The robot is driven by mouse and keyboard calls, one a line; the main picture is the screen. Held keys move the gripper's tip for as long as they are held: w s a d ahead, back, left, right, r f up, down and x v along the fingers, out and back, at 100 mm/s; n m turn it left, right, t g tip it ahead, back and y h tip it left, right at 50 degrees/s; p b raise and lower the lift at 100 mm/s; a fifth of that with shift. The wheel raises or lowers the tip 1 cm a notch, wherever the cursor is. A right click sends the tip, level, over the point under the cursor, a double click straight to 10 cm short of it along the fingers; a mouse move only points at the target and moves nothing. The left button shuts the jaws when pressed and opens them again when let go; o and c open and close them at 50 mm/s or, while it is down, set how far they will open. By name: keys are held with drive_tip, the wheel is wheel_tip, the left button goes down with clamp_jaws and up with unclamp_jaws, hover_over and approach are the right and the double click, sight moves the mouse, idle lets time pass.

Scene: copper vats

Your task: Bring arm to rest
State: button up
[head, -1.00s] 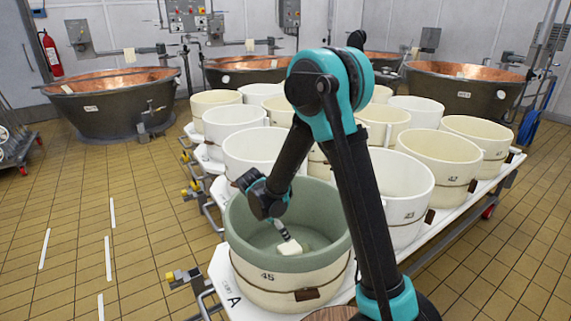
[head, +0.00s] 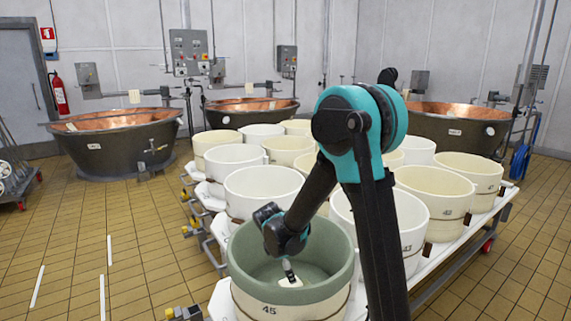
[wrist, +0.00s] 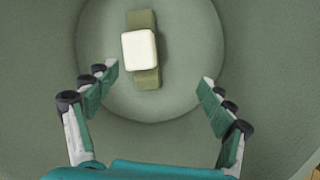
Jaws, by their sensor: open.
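My arm reaches down into the front vat marked 45 (head: 300,297), which has a green inside. My gripper (head: 289,272) is inside this vat, pointing down. The wrist view shows its two fingers (wrist: 160,76) spread wide with nothing between the pads. A small white block (wrist: 139,50) with rounded corners lies on a green strip (wrist: 146,78) on the vat floor, ahead of the fingertips. In the head view the white block (head: 290,283) is small and partly covered by the gripper.
Several cream vats (head: 264,190) stand close behind and beside vat 45 on a white rack (head: 449,262). Large copper vats (head: 116,140) stand along the back wall. Tiled floor (head: 75,240) is open at the left.

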drive_tip(key=s+d+r+m+t+y, duration=0.1)
drive_tip(key=s+d+r+m, duration=0.1)
drive_tip(key=d+m, duration=0.4)
drive_tip(key=s+d+r+m+t+y, duration=0.1)
drive_tip(key=s+d+r+m+t, duration=0.1)
drive_tip(key=d+r+m, duration=0.3)
drive_tip(key=s+d+r+m+t, duration=0.1)
drive_tip(key=s+d+r+m, duration=0.1)
drive_tip(key=d+r+m, duration=0.2)
drive_tip(key=shift+s+d+r+m+y, duration=0.15)
drive_tip(key=shift+d+m, duration=0.4)
drive_tip(key=shift+m, duration=0.4)
drive_tip(key=shift+w+d+m+y, duration=0.1)
drive_tip(key=shift+d+m, duration=0.4)
drive_tip(key=shift+m, duration=0.4)
drive_tip(key=shift+s+d+r+m+y, duration=0.15)
drive_tip(key=shift+d+m, duration=0.4)
drive_tip(key=shift+m, duration=0.4)
drive_tip(key=s+f+g, duration=0.2)
drive_tip(key=s+f, duration=0.5)
drive_tip(key=s, duration=0.5)
drive_tip(key=shift+s+f, duration=0.2)
drive_tip(key=shift+f, duration=0.1)
